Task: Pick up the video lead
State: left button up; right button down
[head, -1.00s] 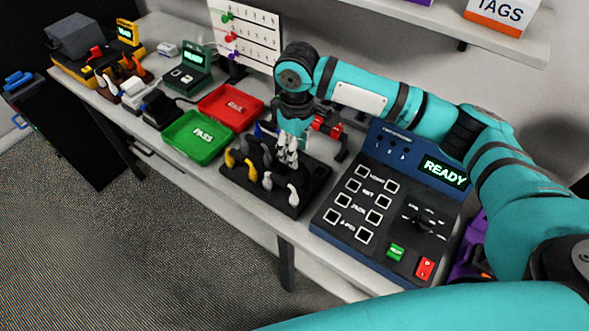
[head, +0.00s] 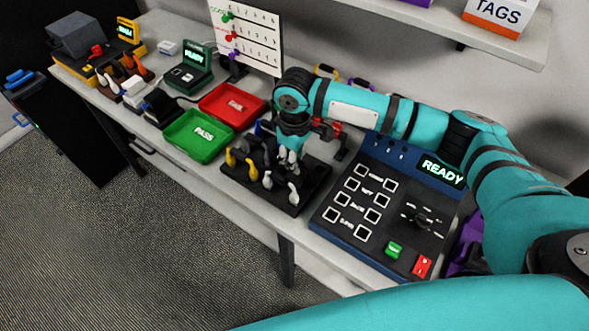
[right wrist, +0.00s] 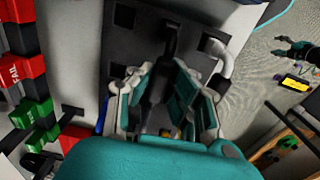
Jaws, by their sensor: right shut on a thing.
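My right gripper (head: 289,160) is low over the black rack (head: 308,193) of leads. In the right wrist view, its fingers (right wrist: 163,98) are shut on a dark lead (right wrist: 170,48), whose cable end points away from the palm. Its lower end is hidden between the fingers. I cannot read a label marking it as the video lead. A yellow lead (head: 231,158) and a white lead (head: 267,180) stand in the rack, with other grey and white ones near the fingers. A teal and black shape at the right of the right wrist view may be my left gripper.
A green PASS tray (head: 187,146) and a red tray (head: 222,111) lie left of the rack. A blue tester (head: 384,207) reading READY stands close on the right. A red-jawed stand (head: 338,138) is just behind. A board (head: 262,40) stands at the back.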

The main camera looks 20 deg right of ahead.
jog(key=shift+r, duration=0.15)
notch_tip(320, 180, up, 9)
jog(key=shift+r+b, duration=0.15)
jog(key=shift+b, duration=0.65)
notch_tip(320, 180, up, 4)
jog(key=p, duration=0.5)
jog(key=shift+f, duration=0.25)
